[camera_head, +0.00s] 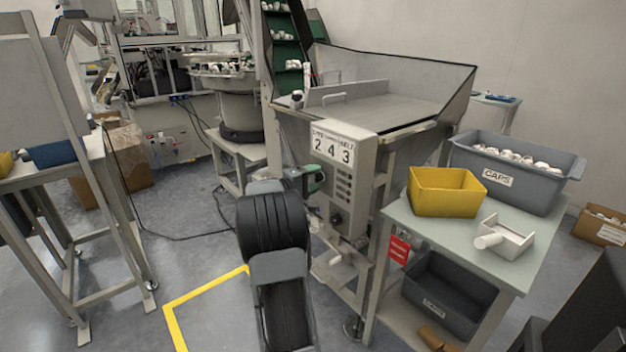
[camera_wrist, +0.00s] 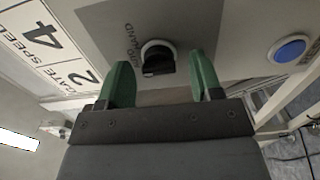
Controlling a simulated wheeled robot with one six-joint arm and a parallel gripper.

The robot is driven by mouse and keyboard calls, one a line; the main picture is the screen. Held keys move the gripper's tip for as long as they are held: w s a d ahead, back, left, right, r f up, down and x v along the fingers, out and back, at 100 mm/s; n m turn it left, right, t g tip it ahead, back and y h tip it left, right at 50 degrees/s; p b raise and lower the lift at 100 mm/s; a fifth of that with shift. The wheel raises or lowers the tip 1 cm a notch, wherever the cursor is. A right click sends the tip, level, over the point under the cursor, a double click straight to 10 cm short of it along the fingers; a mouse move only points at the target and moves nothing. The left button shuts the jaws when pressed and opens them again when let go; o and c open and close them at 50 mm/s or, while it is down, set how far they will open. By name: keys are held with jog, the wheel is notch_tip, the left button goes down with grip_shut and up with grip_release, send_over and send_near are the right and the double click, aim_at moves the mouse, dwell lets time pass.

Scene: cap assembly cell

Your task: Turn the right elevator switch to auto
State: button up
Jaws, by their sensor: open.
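The switch (camera_wrist: 157,58) is a round black knob with a raised grip bar, set in a grey panel. No contact is visible. In the head view my gripper (camera_head: 314,180) is at the left front of the grey control box (camera_head: 361,185), and my arm and gripper cover part of its face; I cannot make out this knob there.
The box carries a number plate (camera_head: 332,149) reading 2 4 3. A blue button (camera_wrist: 290,48) sits right of the knob in the wrist view. Right of the box, a table (camera_head: 462,245) holds a yellow bin (camera_head: 446,192) and a grey caps bin (camera_head: 510,178).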

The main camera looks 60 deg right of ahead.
jog(key=p+v, duration=0.1)
jog(key=v, duration=1.3)
jog(key=shift+p, duration=0.4)
jog(key=shift+d, duration=0.1)
jog(key=s+a+r+n+t+y+p, duration=0.1)
jog(key=s+a+r+t+y+p, duration=0.2)
jog(key=a, duration=0.9)
jog(key=s+a+r+n+t+y+p, duration=0.1)
jog(key=s+a+r+t+y+p, duration=0.2)
jog(key=a+r+y+p, duration=0.5)
jog(key=s+a+r+n+t+y+p, duration=0.1)
jog(key=s+a+r+t+y+p, duration=0.2)
jog(key=a+r+y+p, duration=0.3)
jog(key=s+a+r+p, duration=0.1)
jog(key=a+r+p, duration=0.3)
jog(key=a+p, duration=0.6)
jog(key=shift+s+a+n, duration=0.2)
jog(key=shift+a+n, duration=0.1)
jog(key=shift+a, duration=0.2)
